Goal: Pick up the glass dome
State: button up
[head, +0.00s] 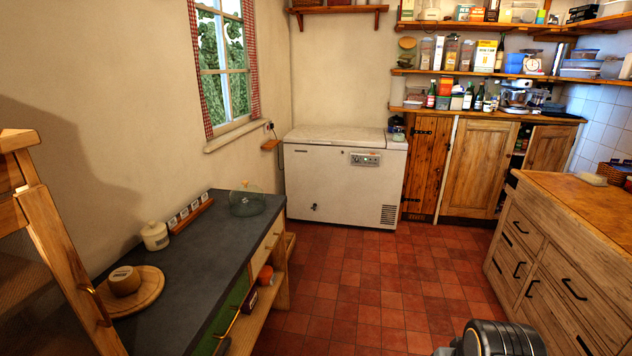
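The glass dome (246,204) is clear and greenish with a small knob on top. It stands upright near the far end of the dark worktop (212,238), left of the picture's middle. My gripper does not show in the head view. Only a dark rounded part of my arm shows at the bottom edge, right of the middle, far from the dome. I cannot tell whether anything lies under the dome.
A wooden-topped drawer unit (570,258) stands right. The red tile floor (365,285) between is clear.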

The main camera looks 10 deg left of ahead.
aim_at(246, 200)
jog(key=z, duration=0.05)
jog(key=i, duration=1.9)
jog(key=u, duration=0.8)
jog(key=i, duration=0.95)
jog(key=u, duration=1)
